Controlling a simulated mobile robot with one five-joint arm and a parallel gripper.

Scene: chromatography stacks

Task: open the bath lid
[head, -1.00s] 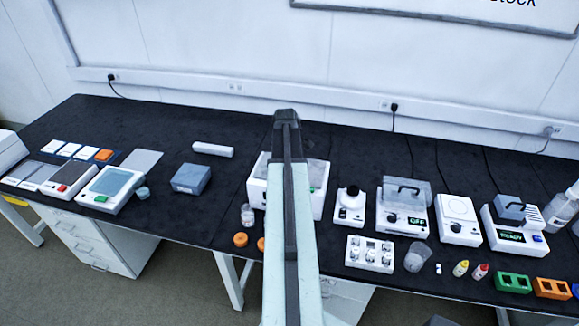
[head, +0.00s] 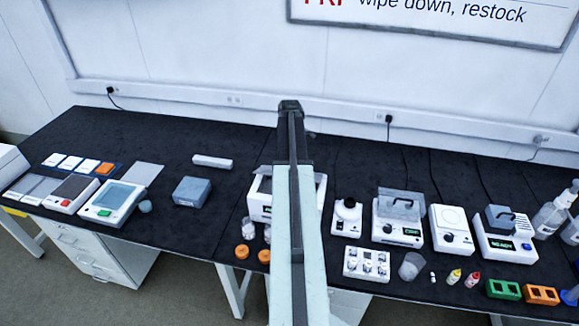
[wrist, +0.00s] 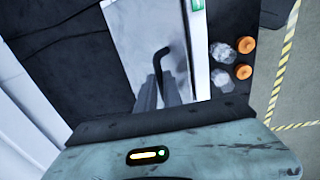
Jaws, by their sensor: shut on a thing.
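The white bath (head: 256,210) stands mid-bench, largely hidden behind my arm in the head view. In the wrist view its white rim (wrist: 201,60) runs down the right side of the pale grey lid (wrist: 130,35). A bent black handle (wrist: 162,56) stands on the lid. My gripper (wrist: 158,88) is shut on this handle, with both dark fingers at its lower part. The head view does not show the gripper's fingertips. I cannot tell how far the lid is raised.
Clear vials (wrist: 221,52) and orange caps (wrist: 243,44) stand close beside the bath. A grey block (head: 192,191) is to its left. To its right are several white devices, one with a clear lidded top (head: 400,205). Bare black bench lies behind.

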